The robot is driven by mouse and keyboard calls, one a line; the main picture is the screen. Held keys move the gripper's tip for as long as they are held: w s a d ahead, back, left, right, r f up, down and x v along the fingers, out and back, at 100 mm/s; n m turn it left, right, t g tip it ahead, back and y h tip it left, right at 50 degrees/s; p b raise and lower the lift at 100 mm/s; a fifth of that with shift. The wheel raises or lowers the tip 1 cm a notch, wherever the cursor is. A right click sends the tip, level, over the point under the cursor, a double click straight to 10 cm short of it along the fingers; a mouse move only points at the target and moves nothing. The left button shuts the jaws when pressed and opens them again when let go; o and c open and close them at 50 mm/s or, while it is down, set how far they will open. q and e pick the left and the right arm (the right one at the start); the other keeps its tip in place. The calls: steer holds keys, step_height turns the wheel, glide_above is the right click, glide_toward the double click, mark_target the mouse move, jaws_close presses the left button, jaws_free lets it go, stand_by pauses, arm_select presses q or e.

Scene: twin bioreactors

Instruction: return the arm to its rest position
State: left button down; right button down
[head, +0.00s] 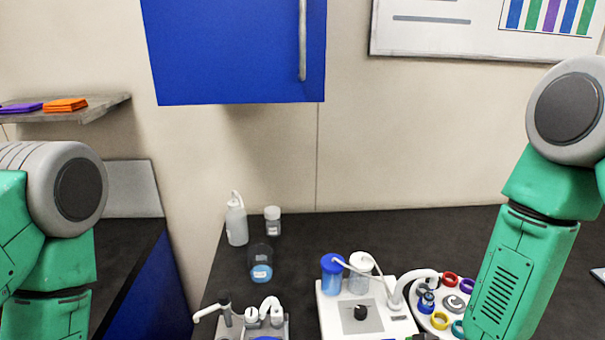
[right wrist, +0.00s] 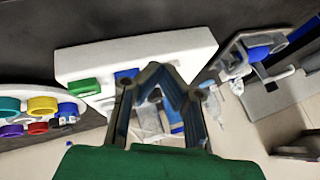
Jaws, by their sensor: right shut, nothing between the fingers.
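In the right wrist view my right gripper (right wrist: 164,80) is shut and empty, in front of the white bioreactor base (right wrist: 195,50). My left arm (head: 50,240) is bent at the left edge of the head view, and its gripper is out of the picture.
The twin bioreactor unit (head: 390,320) and a round rack with coloured rings (head: 437,320) stand near my right arm. A bottle (head: 236,222), a jar (head: 273,220) and a beaker (head: 261,264) stand further left. A blue cabinet (head: 230,55) hangs above. The back right bench is clear.

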steer(key=s+d+f+n+g+h, duration=0.15)
steer(key=s+d+f+g, duration=0.35)
steer(key=s, duration=0.8)
steer(key=s+d+f+m+g+h, duration=0.1)
steer(key=s+d+f+h, duration=0.2)
steer(key=s+d, duration=0.65)
steer(key=a+f+n+b, duration=0.1)
steer(key=a+f+b, duration=0.3)
steer(key=f+b, duration=1.1)
steer(key=shift+w+t+b, duration=0.25)
steer(key=shift+t+b, duration=0.15)
steer(key=shift+b, duration=0.15)
steer(key=shift+n, duration=0.25)
steer(key=shift+w+f, duration=0.1)
